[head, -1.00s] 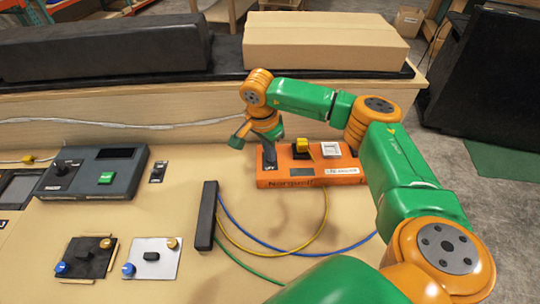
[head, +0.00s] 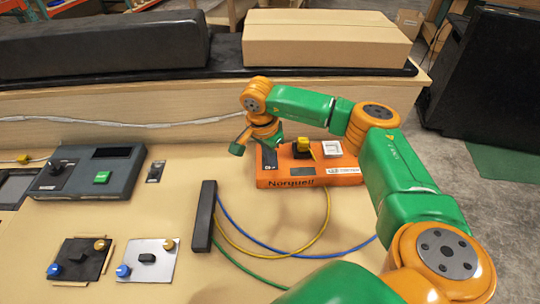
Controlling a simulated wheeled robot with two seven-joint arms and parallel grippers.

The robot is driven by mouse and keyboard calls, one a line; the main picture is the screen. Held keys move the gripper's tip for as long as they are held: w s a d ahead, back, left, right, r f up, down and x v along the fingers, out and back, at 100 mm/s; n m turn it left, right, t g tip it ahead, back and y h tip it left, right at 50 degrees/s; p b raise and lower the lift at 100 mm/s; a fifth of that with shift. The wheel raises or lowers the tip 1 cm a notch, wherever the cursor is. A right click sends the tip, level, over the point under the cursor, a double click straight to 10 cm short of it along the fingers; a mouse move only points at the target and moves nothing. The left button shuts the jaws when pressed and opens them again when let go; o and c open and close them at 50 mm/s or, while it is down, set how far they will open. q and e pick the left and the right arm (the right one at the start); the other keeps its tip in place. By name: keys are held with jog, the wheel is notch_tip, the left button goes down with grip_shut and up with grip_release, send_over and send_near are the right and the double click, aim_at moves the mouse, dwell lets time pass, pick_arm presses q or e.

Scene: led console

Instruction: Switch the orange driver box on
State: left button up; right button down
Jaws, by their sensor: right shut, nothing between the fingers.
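The orange driver box (head: 285,183) stands on the table right of centre, with "Norquell" on its front. A black switch part (head: 268,158) is at the left end of its top. A yellow knob or plug (head: 303,145) and a pale square panel (head: 332,147) are also on top. My right gripper (head: 238,148) is shut and empty, just left of the box's back left corner; I cannot tell whether it touches the box. The switch's position is too small to read surely. My left gripper is not in view.
A black bar (head: 204,216) lies left of the box, with blue, yellow and green cables (head: 270,245) running from it. A grey console (head: 85,173), a small switch (head: 155,171) and two terminal plates (head: 147,262) are at left. A cardboard box (head: 325,40) is behind.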

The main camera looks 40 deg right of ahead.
jog(key=shift+w, duration=0.1)
jog(key=shift+w+d+b, duration=0.25)
jog(key=shift+w+b, duration=0.05)
jog(key=shift+w, duration=0.1)
jog(key=shift+w+d, duration=0.3)
jog(key=shift+w, duration=0.1)
notch_tip(320, 180, up, 7)
jog(key=p, duration=0.6)
jog(key=shift+s+a, duration=0.25)
jog(key=shift+s, duration=0.15)
